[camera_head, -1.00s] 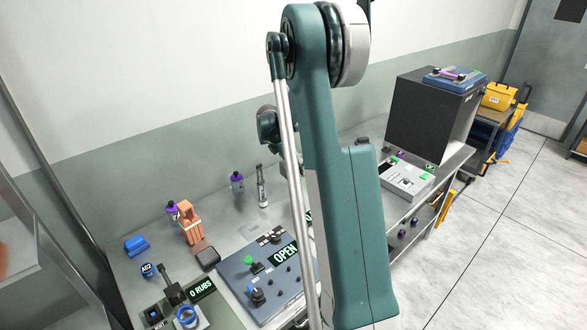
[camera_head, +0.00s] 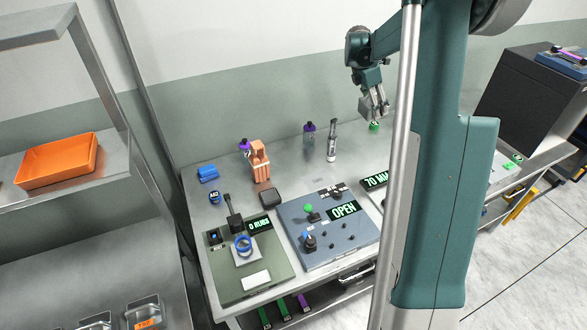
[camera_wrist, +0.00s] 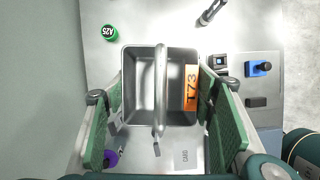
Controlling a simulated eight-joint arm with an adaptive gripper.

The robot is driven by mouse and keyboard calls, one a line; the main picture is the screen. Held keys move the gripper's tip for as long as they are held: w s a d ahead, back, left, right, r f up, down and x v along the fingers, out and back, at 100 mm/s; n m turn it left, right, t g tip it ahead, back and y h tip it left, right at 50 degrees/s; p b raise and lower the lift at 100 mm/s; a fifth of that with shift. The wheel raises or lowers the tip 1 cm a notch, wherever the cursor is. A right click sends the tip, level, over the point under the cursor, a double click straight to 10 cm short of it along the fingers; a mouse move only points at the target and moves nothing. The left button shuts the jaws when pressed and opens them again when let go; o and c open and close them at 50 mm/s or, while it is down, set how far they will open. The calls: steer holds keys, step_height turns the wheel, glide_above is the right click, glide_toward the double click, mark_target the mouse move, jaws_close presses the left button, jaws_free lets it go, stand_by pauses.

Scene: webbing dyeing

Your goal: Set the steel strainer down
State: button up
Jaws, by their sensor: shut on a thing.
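A green A25 roll (camera_wrist: 110,33) lies close beside the strainer. A purple-capped bottle (camera_head: 309,133) and a dark-and-silver tool (camera_head: 332,142) stand left of my gripper. The blue OPEN panel (camera_head: 318,250) is in front. An orange tray (camera_head: 60,162) sits on the left shelf.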

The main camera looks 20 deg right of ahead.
steer(key=w+a+n, duration=0.1)
steer(key=w+a, duration=0.1)
steer(key=a, duration=1.5)
steer(key=w+a, duration=0.2)
steer(key=a, duration=1.4)
step_height(320, 180, down, 11)
steer(key=shift+a+r+p, duration=0.2)
steer(key=shift+p, duration=0.25)
steer(key=shift+f, duration=0.1)
steer(key=shift+f, duration=3.05)
steer(key=shift+f, duration=0.1)
steer(key=shift+f, duration=1.75)
steer(key=shift+f+b, duration=0.15)
steer(key=shift+b, duration=0.15)
